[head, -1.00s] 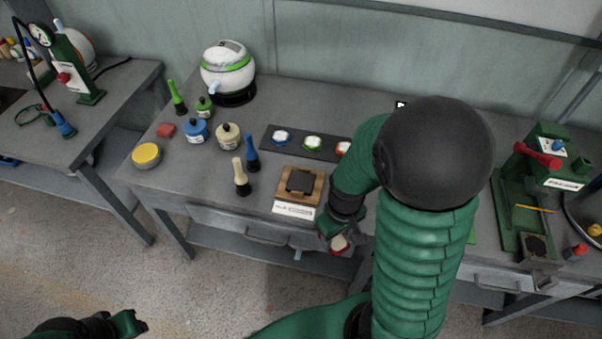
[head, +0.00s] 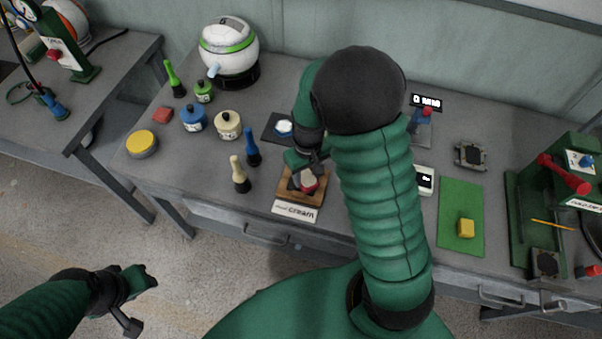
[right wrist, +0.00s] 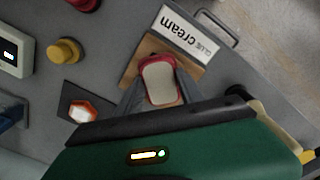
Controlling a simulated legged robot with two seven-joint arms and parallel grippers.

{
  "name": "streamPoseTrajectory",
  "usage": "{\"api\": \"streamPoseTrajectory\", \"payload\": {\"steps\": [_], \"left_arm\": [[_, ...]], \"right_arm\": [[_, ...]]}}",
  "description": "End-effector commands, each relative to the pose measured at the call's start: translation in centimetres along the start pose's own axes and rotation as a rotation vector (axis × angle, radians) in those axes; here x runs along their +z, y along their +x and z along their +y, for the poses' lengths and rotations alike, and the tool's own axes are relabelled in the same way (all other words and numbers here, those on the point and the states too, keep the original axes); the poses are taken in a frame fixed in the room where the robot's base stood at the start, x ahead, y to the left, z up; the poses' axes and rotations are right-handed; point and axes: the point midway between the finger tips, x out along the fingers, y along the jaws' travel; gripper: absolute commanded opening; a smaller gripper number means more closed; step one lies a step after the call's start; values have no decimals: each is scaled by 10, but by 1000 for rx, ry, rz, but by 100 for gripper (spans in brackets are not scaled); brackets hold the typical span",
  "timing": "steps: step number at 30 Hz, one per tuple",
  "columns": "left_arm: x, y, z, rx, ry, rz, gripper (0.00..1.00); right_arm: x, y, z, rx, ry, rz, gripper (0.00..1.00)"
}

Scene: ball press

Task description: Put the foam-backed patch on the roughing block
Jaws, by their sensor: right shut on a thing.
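The foam-backed patch, red-edged with a cream face (right wrist: 158,80), is between the fingers of my right gripper (head: 310,172). Its red part (head: 310,187) also shows in the head view. The right gripper is shut on it, over the wooden roughing block (head: 290,193), whose dark top is mostly covered by gripper and patch. The block's wood (right wrist: 149,46) shows around the patch in the right wrist view. I cannot tell whether the patch touches the block. A "GLUE cream" label (head: 295,211) is at the block's front. My left gripper (head: 149,277) hangs low at the left, off the table.
Glue pots (head: 228,125) and a round white machine (head: 229,50) are behind. My right arm hides the table's middle.

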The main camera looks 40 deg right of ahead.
Motion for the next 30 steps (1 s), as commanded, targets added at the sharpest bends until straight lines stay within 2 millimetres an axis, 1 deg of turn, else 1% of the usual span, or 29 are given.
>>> {"api": "streamPoseTrajectory", "payload": {"steps": [1, 4, 7, 10, 11, 15, 20, 21, 23, 30], "left_arm": [[-1, -2, 0, 0, 1, 0, 36], [-1, -3, 0, 0, 1, 0, 36], [-1, -2, 0, 0, 2, 0, 36], [-1, -2, 1, 0, 2, 0, 36], [-1, -2, 1, 0, 2, 0, 36], [-1, -2, 0, 0, 1, 0, 36], [0, 0, 0, 0, 1, 0, 36], [0, 0, 0, 0, 1, 0, 36], [0, -1, 0, 0, 1, 0, 36], [0, -1, 0, 0, 1, 0, 36]], "right_arm": [[-10, 0, 0, 0, 1, 0, 6], [-20, 3, -2, -2, 2, 0, 6], [-21, 14, -4, 0, 3, -2, 6], [-21, 32, -6, 0, 1, -3, 6], [-21, 35, -6, 1, 1, -3, 1], [-22, 37, -8, 2, 0, 0, 0], [-22, 40, -6, 1, 1, 0, 0], [-22, 41, -6, 0, 2, 0, 46], [-22, 40, -6, 0, 2, 0, 54], [-22, 39, -5, 0, 2, 1, 54]]}}
